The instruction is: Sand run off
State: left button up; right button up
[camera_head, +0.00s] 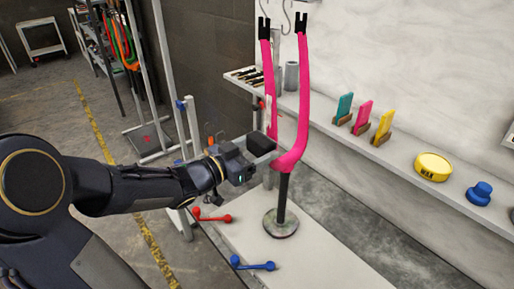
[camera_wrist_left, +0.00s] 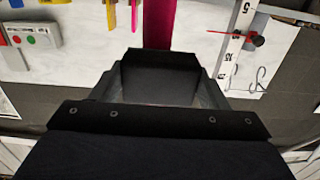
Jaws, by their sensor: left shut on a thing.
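A glossy pink fork (camera_head: 302,110) with two legs and black tips stands upright on a black post with a round base (camera_head: 281,224). My left gripper (camera_head: 262,152) is shut on a black block (camera_head: 257,140), beside the lower part of the fork's left leg. In the left wrist view the dark block (camera_wrist_left: 160,80) fills the space between the fingers, and the pink fork (camera_wrist_left: 158,25) shows just beyond it. I cannot tell whether the block touches the fork. No run in the paint can be made out. My right gripper is not in view.
A wall shelf (camera_head: 400,160) holds teal, pink and yellow pieces, a yellow round tin (camera_head: 433,167) and a blue knobbed item (camera_head: 480,193). Red (camera_head: 212,216) and blue (camera_head: 253,265) handles lie low near the base. A metal rack (camera_head: 150,80) stands behind my arm.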

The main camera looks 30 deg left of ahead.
pick_arm(q)
jog(key=shift+p+v, duration=0.45)
jog(key=shift+v, duration=2.35)
jog(key=shift+a, duration=0.1)
jog(key=v, duration=0.3)
jog(key=shift+b+x, duration=0.65)
jog(key=shift+x, duration=2.95)
jog(key=shift+x, duration=0.9)
